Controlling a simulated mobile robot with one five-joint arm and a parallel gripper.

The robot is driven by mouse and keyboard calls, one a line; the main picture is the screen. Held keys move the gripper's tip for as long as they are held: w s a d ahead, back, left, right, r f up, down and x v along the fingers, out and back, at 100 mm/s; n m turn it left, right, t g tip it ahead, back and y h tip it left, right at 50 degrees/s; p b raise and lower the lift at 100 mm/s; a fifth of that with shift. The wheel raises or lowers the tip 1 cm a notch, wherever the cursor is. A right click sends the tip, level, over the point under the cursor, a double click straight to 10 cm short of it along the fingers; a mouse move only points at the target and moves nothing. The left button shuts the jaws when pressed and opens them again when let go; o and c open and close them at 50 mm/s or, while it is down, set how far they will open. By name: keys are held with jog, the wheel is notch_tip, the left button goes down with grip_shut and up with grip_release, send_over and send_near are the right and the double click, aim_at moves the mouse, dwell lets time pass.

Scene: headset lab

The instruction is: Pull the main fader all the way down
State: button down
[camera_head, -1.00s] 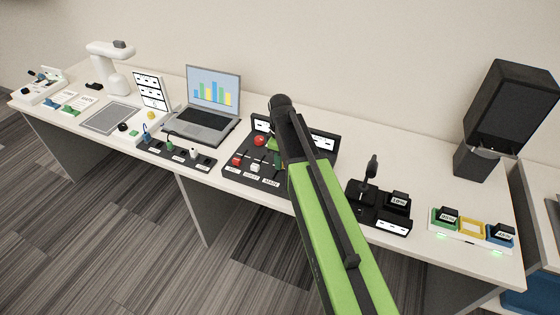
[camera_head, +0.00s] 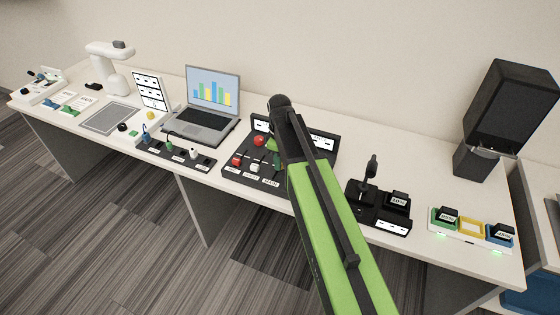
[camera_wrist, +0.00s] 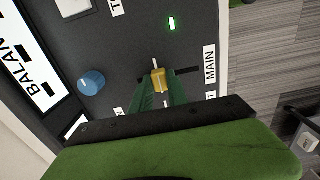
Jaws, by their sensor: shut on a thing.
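The main fader's yellow knob (camera_wrist: 158,80) sits between the two green fingers of my gripper (camera_wrist: 160,92) in the wrist view. My gripper is shut on this knob. A dark slot (camera_wrist: 188,71) runs from the knob toward the white MAIN label (camera_wrist: 210,66), with a short stretch showing between them. In the head view, my gripper (camera_head: 274,146) is over the black mixer panel (camera_head: 232,168), and my arm hides the panel's right part and the yellow knob.
A red button (camera_head: 258,141), a red fader knob (camera_head: 237,160) and a white one (camera_head: 254,167) are on the panel. A blue knob (camera_wrist: 91,82) and a lit green light (camera_wrist: 171,24) show in the wrist view. A laptop (camera_head: 207,105) stands left; a black joystick unit (camera_head: 372,195) stands right.

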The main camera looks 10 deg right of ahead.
aim_at(274, 178)
jog(key=s+a, duration=0.1)
jog(key=s, duration=0.1)
jog(key=s+a, duration=0.2)
jog(key=shift+s, duration=0.15)
jog(key=c, duration=1.3)
grip_release()
jog(key=shift+a, duration=0.1)
jog(key=shift+r+p, duration=0.3)
jog(key=shift+p, duration=0.05)
notch_tip(274, 178, up, 17)
jog(key=p, duration=1.6)
jog(key=shift+f+p, duration=0.1)
jog(key=shift+p, duration=0.25)
jog(key=shift+f, duration=0.1)
